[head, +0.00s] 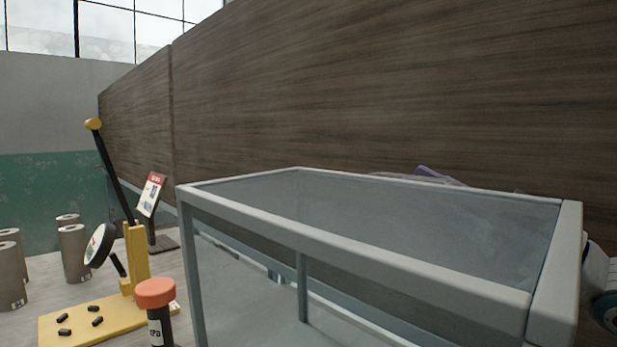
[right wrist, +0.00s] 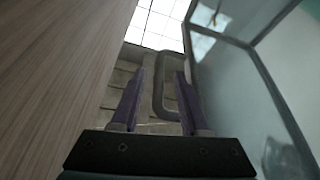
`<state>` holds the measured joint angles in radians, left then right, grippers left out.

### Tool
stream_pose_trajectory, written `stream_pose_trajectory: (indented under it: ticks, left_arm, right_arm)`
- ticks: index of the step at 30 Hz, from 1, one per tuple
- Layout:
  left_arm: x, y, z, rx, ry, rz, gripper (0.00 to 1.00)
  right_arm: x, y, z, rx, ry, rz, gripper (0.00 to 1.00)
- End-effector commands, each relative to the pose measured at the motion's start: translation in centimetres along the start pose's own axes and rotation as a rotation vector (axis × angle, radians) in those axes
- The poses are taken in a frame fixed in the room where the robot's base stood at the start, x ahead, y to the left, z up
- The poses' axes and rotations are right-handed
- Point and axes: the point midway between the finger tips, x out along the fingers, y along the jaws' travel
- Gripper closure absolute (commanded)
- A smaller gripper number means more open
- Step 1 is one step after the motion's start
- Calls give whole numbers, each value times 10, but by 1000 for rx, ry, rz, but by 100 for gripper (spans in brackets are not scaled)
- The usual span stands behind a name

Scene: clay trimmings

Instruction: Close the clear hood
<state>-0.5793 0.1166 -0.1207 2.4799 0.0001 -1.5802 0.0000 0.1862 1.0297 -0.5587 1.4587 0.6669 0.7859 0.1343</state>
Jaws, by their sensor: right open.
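The clear hood (head: 370,243) fills the lower right of the head view, a box of see-through panels in a pale grey frame. I cannot tell how far open it is. My left gripper is not in view.
A yellow lever press (head: 137,258) stands left of the hood, with an orange-capped jar (head: 155,294) close to the hood's near corner. Several grey-brown cylinders (head: 73,252) and a small sign (head: 151,194) stand further back. A wooden panel wall (head: 380,90) runs behind the hood.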

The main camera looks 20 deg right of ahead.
Motion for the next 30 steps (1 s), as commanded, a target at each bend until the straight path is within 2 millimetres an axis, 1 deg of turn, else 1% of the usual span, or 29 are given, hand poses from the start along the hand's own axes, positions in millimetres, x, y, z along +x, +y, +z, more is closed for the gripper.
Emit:
stream_pose_trajectory:
  ticks: [1,3,6,15,27,30]
  left_arm:
    - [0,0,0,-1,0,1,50]
    - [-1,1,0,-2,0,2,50]
    - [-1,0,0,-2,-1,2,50]
    - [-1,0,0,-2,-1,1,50]
    - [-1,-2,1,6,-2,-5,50]
    - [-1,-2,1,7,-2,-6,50]
  right_arm:
    - [6,0,0,0,2,1,55]
    - [12,0,0,-1,1,1,55]
    - [18,0,0,-1,-1,0,55]
    - [19,0,1,0,-2,0,55]
    - [19,0,1,0,-2,0,100]
    - [19,0,0,0,-2,0,100]
